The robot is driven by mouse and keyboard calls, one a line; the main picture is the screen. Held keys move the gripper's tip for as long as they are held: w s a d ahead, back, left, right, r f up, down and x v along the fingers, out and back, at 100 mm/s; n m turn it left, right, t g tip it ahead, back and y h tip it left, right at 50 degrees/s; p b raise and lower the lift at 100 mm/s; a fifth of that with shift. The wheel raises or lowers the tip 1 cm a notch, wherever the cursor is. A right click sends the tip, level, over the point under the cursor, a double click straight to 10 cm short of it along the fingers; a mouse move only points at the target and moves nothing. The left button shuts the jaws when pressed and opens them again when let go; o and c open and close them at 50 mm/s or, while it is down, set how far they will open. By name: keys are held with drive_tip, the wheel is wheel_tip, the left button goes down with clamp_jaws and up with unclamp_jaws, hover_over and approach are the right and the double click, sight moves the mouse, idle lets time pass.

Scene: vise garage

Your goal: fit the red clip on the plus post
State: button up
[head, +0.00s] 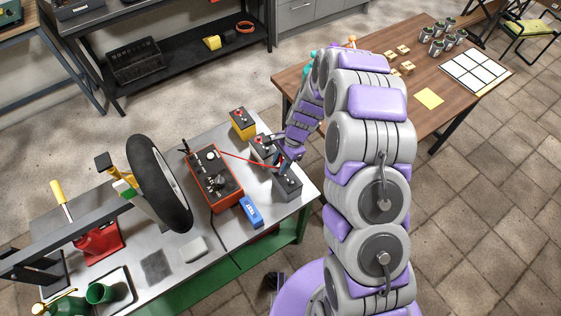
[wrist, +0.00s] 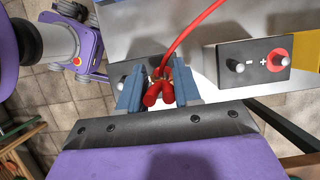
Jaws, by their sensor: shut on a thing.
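The red clip (wrist: 158,90) is held between the two blue-grey fingers of my gripper (wrist: 157,88), and a red cable (wrist: 188,35) runs up from it. In the wrist view a dark battery top to the right bears a minus post (wrist: 236,66) and a plus post (wrist: 279,61) beside an orange-yellow patch. The clip is left of both posts and apart from them. Another dark battery top is mostly hidden behind my fingers. In the head view my gripper (head: 281,164) is over the dark grey battery (head: 287,185) at the bench's right end; the clip is hardly visible there.
The metal bench (head: 197,272) also bears a yellow battery (head: 242,124), a middle battery (head: 262,148), an orange-red charger (head: 212,180), a blue tester (head: 251,211) and a wheel (head: 160,183). A wooden table (head: 440,110) stands beyond my arm.

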drive_tip(key=o, duration=1.7)
drive_tip(key=shift+r, duration=0.15)
drive_tip(key=shift+r+p, duration=2.35)
drive_tip(key=shift+r, duration=1.45)
drive_tip(key=shift+r, duration=0.1)
